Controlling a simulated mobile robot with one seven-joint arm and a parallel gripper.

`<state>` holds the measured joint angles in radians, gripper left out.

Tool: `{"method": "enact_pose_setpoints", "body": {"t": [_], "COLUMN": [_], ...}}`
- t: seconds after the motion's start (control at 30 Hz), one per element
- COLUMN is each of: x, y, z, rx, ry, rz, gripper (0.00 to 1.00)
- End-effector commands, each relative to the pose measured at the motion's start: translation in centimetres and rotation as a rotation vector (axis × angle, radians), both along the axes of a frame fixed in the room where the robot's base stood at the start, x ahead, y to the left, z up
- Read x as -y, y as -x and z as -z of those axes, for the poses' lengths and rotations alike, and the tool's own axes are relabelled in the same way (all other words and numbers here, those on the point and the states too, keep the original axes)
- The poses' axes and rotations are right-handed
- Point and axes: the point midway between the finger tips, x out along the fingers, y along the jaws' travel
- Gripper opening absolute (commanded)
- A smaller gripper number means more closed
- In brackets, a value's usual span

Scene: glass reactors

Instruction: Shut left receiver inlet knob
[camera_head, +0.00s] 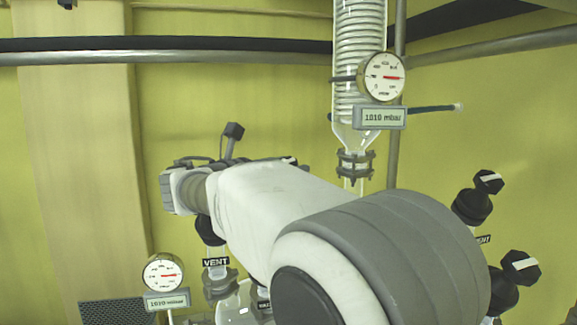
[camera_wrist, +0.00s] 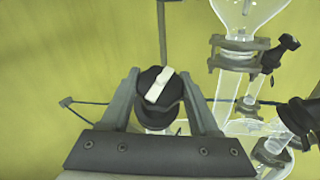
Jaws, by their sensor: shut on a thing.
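In the wrist view, a round black knob (camera_wrist: 152,84) with a white bar across its face sits between the two fingers of my gripper (camera_wrist: 160,76). The bar is tilted, its upper end leaning right. The fingers are shut on the knob from its left and right sides. The pictures do not show a label on this knob, so I cannot tell its name from them. In the head view my own arm covers the middle of the scene and hides the gripped knob.
Two black knobs with white bars (camera_head: 488,181) (camera_head: 520,267) stand at the right in the head view. A glass coil condenser (camera_head: 360,40) with a gauge (camera_head: 382,77) hangs above. A second gauge (camera_head: 163,273) and a VENT label (camera_head: 215,262) are lower left. Glassware (camera_wrist: 250,18) stands right in the wrist view.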

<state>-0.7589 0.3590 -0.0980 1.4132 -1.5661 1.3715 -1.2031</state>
Motion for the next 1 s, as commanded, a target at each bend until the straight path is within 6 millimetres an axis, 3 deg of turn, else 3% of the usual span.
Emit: {"method": "enact_pose_setpoints", "body": {"t": [0.03,0.07,0.2,0.7,1.0], "x": [-0.03,-0.03,-0.02,0.04,0.15], "y": [0.01,0.01,0.01,0.02,0.07], "z": [-0.03,-0.03,-0.03,0.14,0.39], "rx": [0.001,0.001,0.001,-0.003,-0.048], "ry": [-0.001,-0.001,-0.001,0.008,0.106], "rz": [-0.001,-0.001,-0.001,-0.015,-0.191], "gripper": [0.06,0.67,0.92,0.92,0.92]}}
